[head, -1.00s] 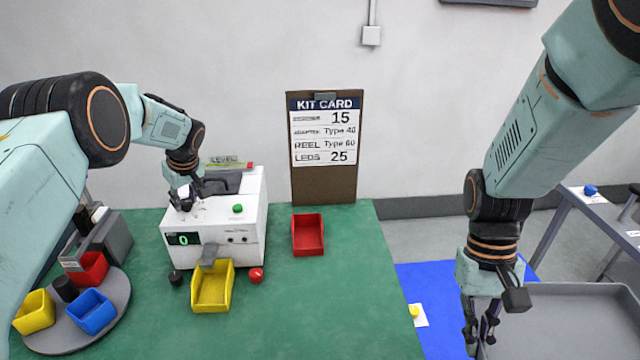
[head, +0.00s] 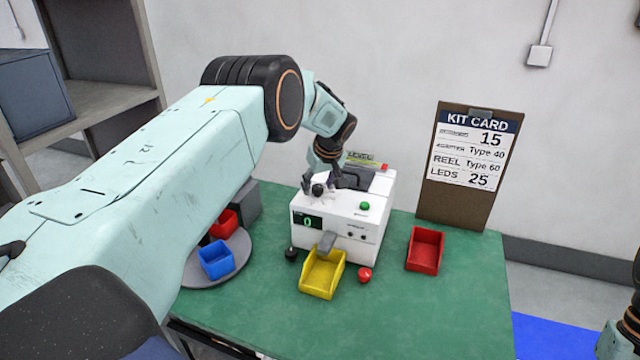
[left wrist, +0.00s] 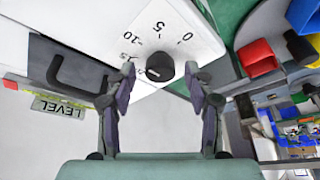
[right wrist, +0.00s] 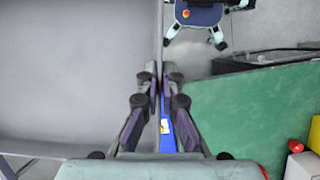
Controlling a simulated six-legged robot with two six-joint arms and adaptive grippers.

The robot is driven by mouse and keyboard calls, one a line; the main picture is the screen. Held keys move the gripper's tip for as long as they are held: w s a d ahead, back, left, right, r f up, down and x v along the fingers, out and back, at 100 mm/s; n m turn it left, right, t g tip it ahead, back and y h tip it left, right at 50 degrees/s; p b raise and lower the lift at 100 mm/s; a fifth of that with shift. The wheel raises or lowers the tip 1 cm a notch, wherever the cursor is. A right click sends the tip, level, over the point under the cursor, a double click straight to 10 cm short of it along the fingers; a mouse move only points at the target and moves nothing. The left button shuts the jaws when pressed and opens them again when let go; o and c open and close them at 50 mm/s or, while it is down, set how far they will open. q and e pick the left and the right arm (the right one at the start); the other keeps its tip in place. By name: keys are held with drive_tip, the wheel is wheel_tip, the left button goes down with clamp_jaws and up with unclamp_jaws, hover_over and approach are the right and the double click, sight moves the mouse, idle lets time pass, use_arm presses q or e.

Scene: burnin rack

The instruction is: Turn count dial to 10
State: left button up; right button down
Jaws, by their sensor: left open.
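The count dial is a small black knob (left wrist: 160,67) on the white face of the counter machine (head: 345,222), with marks 0, 5, 10 and 15 around it in the left wrist view. A small pale mark shows on the knob; which number it points to is unclear. My left gripper (left wrist: 160,88) is open, with one finger on each side of the knob and gaps between. In the head view the left gripper (head: 322,180) is at the machine's top left. The machine's display (head: 307,222) reads 0. My right gripper (right wrist: 160,75) is away from the machine, its fingertips close together.
A yellow bin (head: 322,274) sits under the machine's chute. A red bin (head: 425,250) and the kit card (head: 470,165) stand to the right. A turntable (head: 215,274) with bins is at the left. The green table (head: 440,310) is clear at front right.

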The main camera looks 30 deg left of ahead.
use_arm(q)
drive_tip(key=v, duration=1.2)
drive_tip(key=shift+d, duration=0.1)
drive_tip(key=shift+s, duration=0.15)
use_arm(e)
drive_tip(key=shift+s, duration=0.1)
